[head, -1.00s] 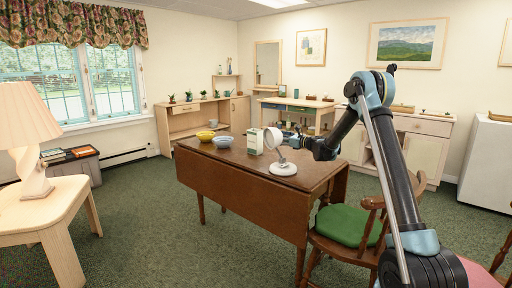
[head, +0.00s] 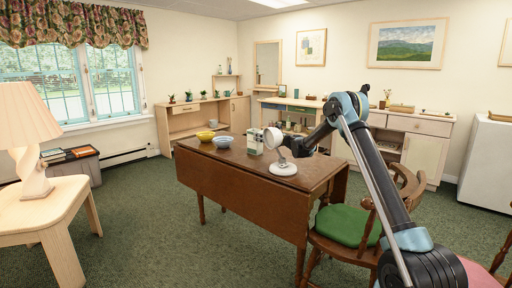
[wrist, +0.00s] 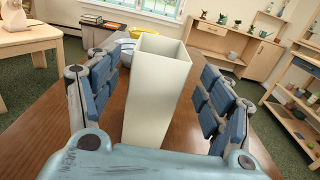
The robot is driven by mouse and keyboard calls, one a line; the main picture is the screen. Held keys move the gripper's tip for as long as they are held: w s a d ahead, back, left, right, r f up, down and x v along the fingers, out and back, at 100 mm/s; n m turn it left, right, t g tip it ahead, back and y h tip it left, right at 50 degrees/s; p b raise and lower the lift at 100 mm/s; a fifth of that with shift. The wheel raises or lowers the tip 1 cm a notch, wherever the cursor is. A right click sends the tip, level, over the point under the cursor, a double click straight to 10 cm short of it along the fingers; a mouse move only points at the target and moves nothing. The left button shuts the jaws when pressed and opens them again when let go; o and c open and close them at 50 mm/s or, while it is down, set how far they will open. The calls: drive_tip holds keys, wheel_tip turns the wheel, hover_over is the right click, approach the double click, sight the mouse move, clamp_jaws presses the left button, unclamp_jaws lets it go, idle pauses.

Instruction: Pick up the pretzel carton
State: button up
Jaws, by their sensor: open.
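The pretzel carton (wrist: 155,95) is a tall, pale box, seen in the wrist view standing upright on the brown table. My gripper (wrist: 160,75) is open, with one blue-padded finger on each side of the carton. Gaps show between the carton and both fingers. There my gripper is largely hidden behind the white desk lamp (head: 284,169).
The brown drop-leaf table (head: 235,182) also bears a yellow bowl (head: 205,136) and a blue-white bowl (head: 223,142), left of the carton. The lamp stands close in front. A wooden chair with a green seat (head: 343,225) is at the table's right.

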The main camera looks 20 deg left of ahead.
drive_tip(key=x, duration=0.5)
drive_tip(key=shift+a+r, duration=0.2)
drive_tip(key=shift+a, duration=0.1)
drive_tip(key=shift+c, duration=0.3)
drive_tip(key=c, duration=1.6)
